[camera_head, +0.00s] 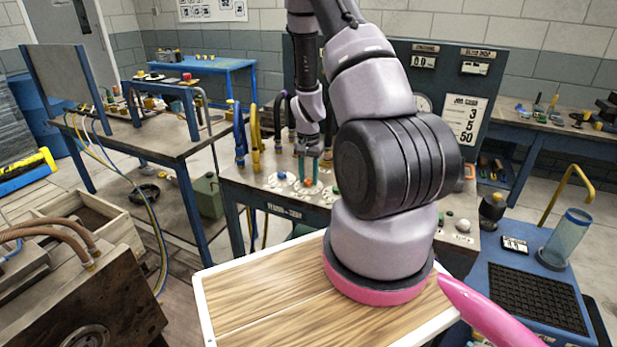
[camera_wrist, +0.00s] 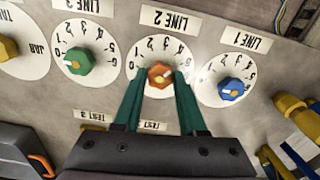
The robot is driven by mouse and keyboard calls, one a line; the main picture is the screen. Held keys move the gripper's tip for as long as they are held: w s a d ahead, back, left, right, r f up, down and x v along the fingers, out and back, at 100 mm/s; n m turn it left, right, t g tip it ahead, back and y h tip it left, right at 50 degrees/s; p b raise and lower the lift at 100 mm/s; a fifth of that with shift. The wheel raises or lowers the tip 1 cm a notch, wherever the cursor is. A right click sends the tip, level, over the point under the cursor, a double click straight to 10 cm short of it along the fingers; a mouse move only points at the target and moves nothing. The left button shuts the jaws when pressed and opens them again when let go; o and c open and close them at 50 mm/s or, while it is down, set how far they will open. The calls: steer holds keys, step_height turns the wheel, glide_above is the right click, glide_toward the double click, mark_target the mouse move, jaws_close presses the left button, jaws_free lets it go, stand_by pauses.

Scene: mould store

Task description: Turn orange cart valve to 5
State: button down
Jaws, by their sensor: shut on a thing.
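The orange valve knob (camera_wrist: 159,75) sits at the centre of a white round dial under the LINE 2 sign (camera_wrist: 166,20), which appears upside down in the wrist view. My gripper (camera_wrist: 160,84) has its two green fingers closed on either side of the knob. Scale numbers show around the dial, but I cannot tell for certain which one the knob points to.
A green knob (camera_wrist: 77,61) is beside it on the left and a blue knob (camera_wrist: 231,88) on the right. A yellow knob (camera_wrist: 6,48) is at the far left. Upright hose fittings (camera_head: 255,138) stand behind the dials. A card (camera_head: 465,120) reads 3, 5, 50.

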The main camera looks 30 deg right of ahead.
mark_target(308, 180)
steer(key=shift+w+m, duration=0.1)
steer(key=shift+m, duration=1.9)
steer(key=shift+c, duration=2.3)
jaws_free()
step_height(308, 180, up, 11)
steer(key=shift+f, duration=0.1)
